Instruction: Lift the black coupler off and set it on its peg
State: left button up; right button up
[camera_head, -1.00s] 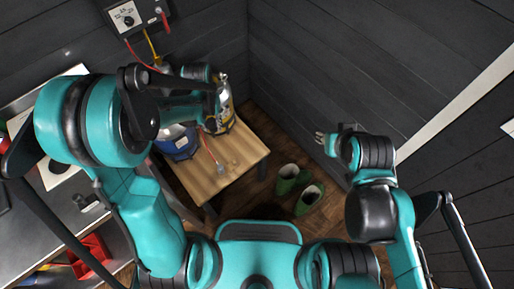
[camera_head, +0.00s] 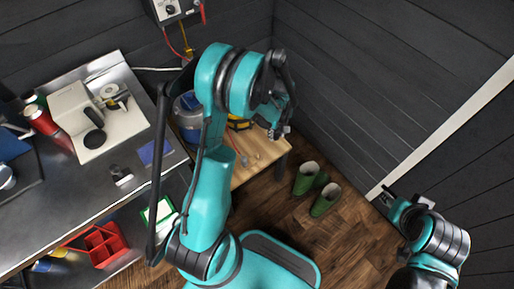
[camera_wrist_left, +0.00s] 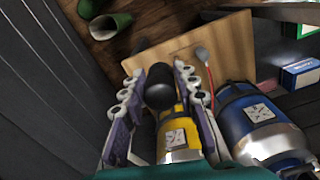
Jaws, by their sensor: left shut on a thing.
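In the left wrist view my left gripper (camera_wrist_left: 158,78) has its two fingers closed on a black, round-ended piece, the black coupler (camera_wrist_left: 159,92). The coupler overlaps the yellow cylinder (camera_wrist_left: 175,135) in that view, and I cannot tell whether they touch. In the head view my left gripper (camera_head: 279,131) is right of the yellow cylinder (camera_head: 239,123), over the table's right end; the coupler is not clear there. My right gripper (camera_head: 388,197) is at the lower right, away from the kegs, too small to read. I cannot make out the peg.
A blue keg (camera_wrist_left: 262,125) stands beside the yellow cylinder on the wooden table (camera_head: 256,160). A red hose end (camera_wrist_left: 204,56) lies on the tabletop. A gauge box (camera_head: 166,10) is on the wall. Green boots (camera_head: 324,200) stand on the floor. A steel counter (camera_head: 85,200) is at left.

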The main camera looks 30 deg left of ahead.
pick_arm(q)
jog(key=a+f+n+b, duration=0.1)
jog(key=a+f+n, duration=0.2)
jog(key=f+n, duration=0.2)
jog(key=w+a+f+n+b, duration=0.1)
jog(key=a+f+n+b, duration=0.1)
jog(key=f+n, duration=0.4)
jog(key=w+a+f+n+b, duration=0.1)
jog(key=a+f+n, duration=0.3)
jog(key=f+n, duration=0.2)
jog(key=shift+w+a+f+b, duration=0.1)
jog(key=shift+a+f+b, duration=0.1)
jog(key=shift+f, duration=0.3)
jog(key=shift+a+f+b, duration=0.15)
jog(key=shift+f, duration=0.35)
jog(key=shift+f+b, duration=1.05)
jog(key=shift+f, duration=1.25)
jog(key=shift+f, duration=1.7)
jog(key=o, duration=1.8)
jog(key=shift+r, duration=0.1)
jog(key=shift+r+p, duration=1.45)
jog(key=shift+r, duration=2)
